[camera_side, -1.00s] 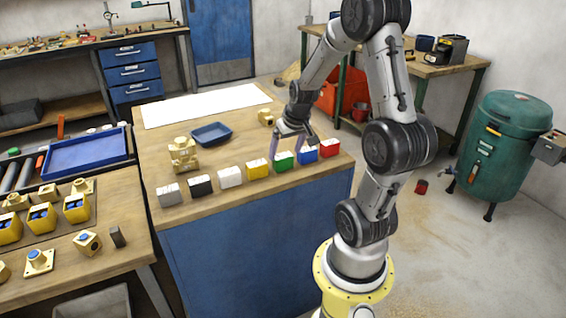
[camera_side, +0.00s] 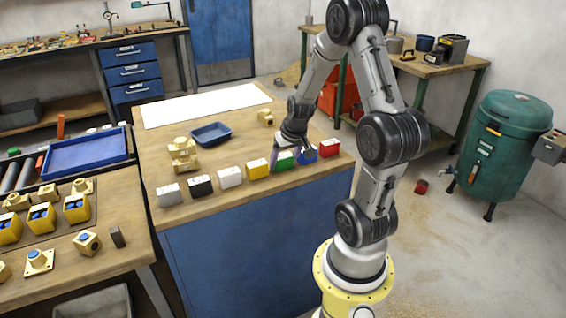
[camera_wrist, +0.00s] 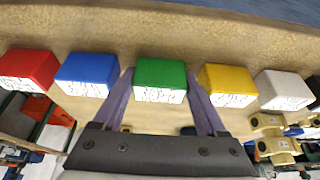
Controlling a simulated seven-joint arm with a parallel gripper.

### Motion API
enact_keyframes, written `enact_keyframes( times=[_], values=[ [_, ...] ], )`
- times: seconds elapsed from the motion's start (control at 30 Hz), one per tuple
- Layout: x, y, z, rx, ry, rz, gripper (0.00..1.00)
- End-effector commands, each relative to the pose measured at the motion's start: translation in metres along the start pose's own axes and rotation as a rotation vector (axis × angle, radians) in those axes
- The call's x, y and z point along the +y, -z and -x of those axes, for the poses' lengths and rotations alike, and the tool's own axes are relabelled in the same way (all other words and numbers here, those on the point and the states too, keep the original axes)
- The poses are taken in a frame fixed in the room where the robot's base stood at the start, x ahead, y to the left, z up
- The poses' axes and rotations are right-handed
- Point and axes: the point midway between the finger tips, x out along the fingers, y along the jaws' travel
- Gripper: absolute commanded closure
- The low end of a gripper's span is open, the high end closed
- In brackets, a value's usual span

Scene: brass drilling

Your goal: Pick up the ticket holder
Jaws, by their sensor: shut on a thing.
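The ticket holders are small coloured blocks with white tickets, in a row along the bench's front edge. The green ticket holder (camera_side: 283,160) sits between the yellow one (camera_side: 257,168) and the blue one (camera_side: 309,154). My gripper (camera_side: 287,160) is lowered over the green holder and partly covers it. In the wrist view the green holder (camera_wrist: 161,76) lies between my two fingers, which are shut on its sides. It still looks level with its neighbours, and I cannot tell whether it is off the bench.
The yellow holder (camera_wrist: 228,84) and blue holder (camera_wrist: 87,73) stand close beside my fingers. Red (camera_side: 331,158), white (camera_side: 230,177), black (camera_side: 200,186) and grey (camera_side: 169,194) holders continue the row. A blue tray (camera_side: 211,134) and brass parts (camera_side: 183,154) stand behind. White sheet (camera_side: 205,105) lies clear.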

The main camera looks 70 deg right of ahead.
Motion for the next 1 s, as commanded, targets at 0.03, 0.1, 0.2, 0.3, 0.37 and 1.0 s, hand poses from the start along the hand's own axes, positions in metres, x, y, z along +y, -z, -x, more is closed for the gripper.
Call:
enact_keyframes(
  times=[0.03, 0.1, 0.2, 0.3, 0.37, 1.0],
  values=[
    [0.0, 0.001, 0.0, 0.002, 0.0, 0.0, 0.83],
    [0.0, 0.001, 0.0, 0.002, 0.0, 0.0, 0.83],
    [0.0, 0.001, 0.001, 0.002, 0.0, 0.0, 0.83],
    [0.0, 0.002, 0.002, 0.002, 0.0, 0.001, 0.83],
    [0.0, 0.003, 0.005, 0.003, 0.0, 0.001, 0.83],
    [-0.005, -0.031, 0.125, 0.007, -0.001, 0.0, 0.83]
  ],
)
